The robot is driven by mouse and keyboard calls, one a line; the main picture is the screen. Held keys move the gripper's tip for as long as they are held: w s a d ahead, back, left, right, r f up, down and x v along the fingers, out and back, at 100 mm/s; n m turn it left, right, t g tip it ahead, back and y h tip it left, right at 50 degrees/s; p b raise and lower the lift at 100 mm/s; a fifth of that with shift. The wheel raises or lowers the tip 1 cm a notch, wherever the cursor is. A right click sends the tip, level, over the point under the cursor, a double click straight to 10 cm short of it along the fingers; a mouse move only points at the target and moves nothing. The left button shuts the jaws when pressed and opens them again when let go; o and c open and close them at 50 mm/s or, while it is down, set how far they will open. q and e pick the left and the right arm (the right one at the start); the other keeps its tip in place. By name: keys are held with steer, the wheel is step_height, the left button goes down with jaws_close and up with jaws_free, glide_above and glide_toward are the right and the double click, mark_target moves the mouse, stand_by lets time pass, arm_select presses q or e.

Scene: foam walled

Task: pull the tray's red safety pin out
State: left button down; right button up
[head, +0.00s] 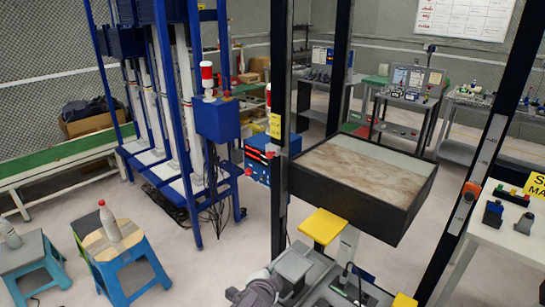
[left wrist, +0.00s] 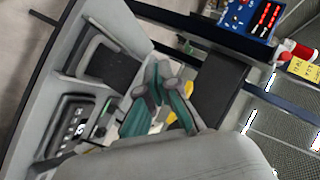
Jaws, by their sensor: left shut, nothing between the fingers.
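The tray (head: 410,213) is a deep black box with a mottled brown top, held between dark uprights right of centre in the head view. I cannot make out a red safety pin on it. A small orange-red piece (head: 471,188) shows on the right upright; I cannot tell what it is. My left gripper (head: 236,294) is low in the head view, left of and below the tray and apart from it. It is shut and empty. In the left wrist view, its grey and teal fingers (left wrist: 157,82) are together. My right gripper is not in view.
A yellow plate (head: 322,226) sits just below the tray's front left. A blue rack (head: 214,120) with a red beacon stands left. Stools (head: 125,265), one bearing a bottle (head: 110,225), are at lower left. A white table (head: 515,225) stands right. Floor between stools and tray is clear.

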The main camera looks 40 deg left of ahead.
arm_select(q)
steer(key=w+a+r+m+t+y, duration=0.2)
steer(key=w+a+r+m+t, duration=0.1)
steer(key=w+r, duration=0.3)
steer(key=w+a+r+m+t+y, duration=0.1)
steer(key=w+a+r+m+t, duration=0.2)
steer(key=w+r, duration=0.4)
step_height(320, 180, up, 3)
steer(key=shift+a+f+m+y, duration=0.1)
steer(key=shift+a+m+y, duration=0.35)
steer(key=shift+m, duration=0.35)
